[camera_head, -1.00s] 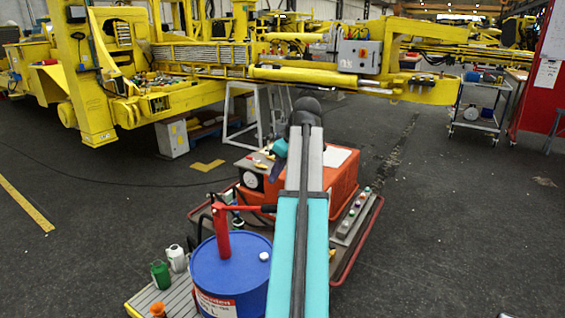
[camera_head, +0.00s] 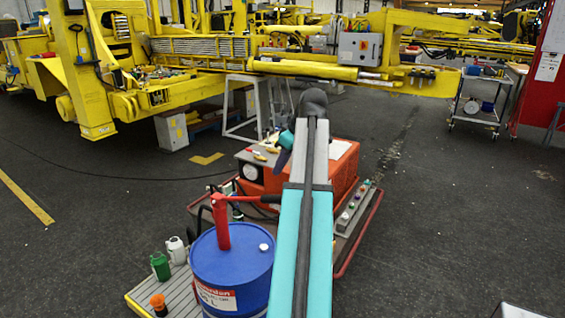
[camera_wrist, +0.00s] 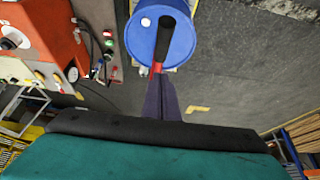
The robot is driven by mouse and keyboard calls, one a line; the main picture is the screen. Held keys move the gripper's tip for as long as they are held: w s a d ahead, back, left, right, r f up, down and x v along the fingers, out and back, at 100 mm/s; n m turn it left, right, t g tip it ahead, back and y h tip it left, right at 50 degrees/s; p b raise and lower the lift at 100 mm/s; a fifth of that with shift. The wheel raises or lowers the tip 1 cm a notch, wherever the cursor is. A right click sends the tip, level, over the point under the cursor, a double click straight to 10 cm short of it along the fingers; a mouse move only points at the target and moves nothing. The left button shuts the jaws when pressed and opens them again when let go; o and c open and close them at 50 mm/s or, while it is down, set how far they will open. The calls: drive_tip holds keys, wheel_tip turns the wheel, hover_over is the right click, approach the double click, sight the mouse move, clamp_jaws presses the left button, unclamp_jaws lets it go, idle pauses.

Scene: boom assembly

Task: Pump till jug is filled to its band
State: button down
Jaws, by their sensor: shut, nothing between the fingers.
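A red hand pump (camera_head: 221,222) stands on top of a blue drum (camera_head: 232,282). Its red lever points right and ends in a black grip, which is partly behind my arm. In the wrist view the drum's top (camera_wrist: 146,44) and the black grip (camera_wrist: 176,34) show at the top. My gripper (camera_wrist: 159,80) is shut and empty, with its tips just below the red part of the lever in that picture; I cannot tell whether they touch. A green jug (camera_head: 160,267), a pale jug (camera_head: 176,250) and a small orange vessel (camera_head: 158,306) stand left of the drum. Their fill levels and bands are unreadable.
A slatted platform (camera_head: 182,292) carries the jugs. Behind the drum an orange machine box (camera_head: 338,158) sits on a red-railed cart with a strip of coloured knobs (camera_head: 353,208). A yellow boom (camera_head: 430,85) crosses the back. The floor at right is mostly open.

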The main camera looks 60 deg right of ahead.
drive_tip(key=shift+f+b, duration=0.9)
drive_tip(key=shift+f, duration=1.05)
drive_tip(key=shift+f+b, duration=3.65)
drive_tip(key=shift+f, duration=5.65)
wheel_tip(320, 180, up, 19)
drive_tip(key=p, duration=1.1)
drive_tip(key=shift+f+p, duration=0.15)
drive_tip(key=shift+p, duration=0.15)
drive_tip(key=shift+f, duration=0.1)
drive_tip(key=shift+f+b, duration=4.25)
drive_tip(key=shift+f, duration=5.05)
wheel_tip(320, 180, up, 19)
drive_tip(key=p, duration=1.1)
drive_tip(key=shift+f, duration=0.1)
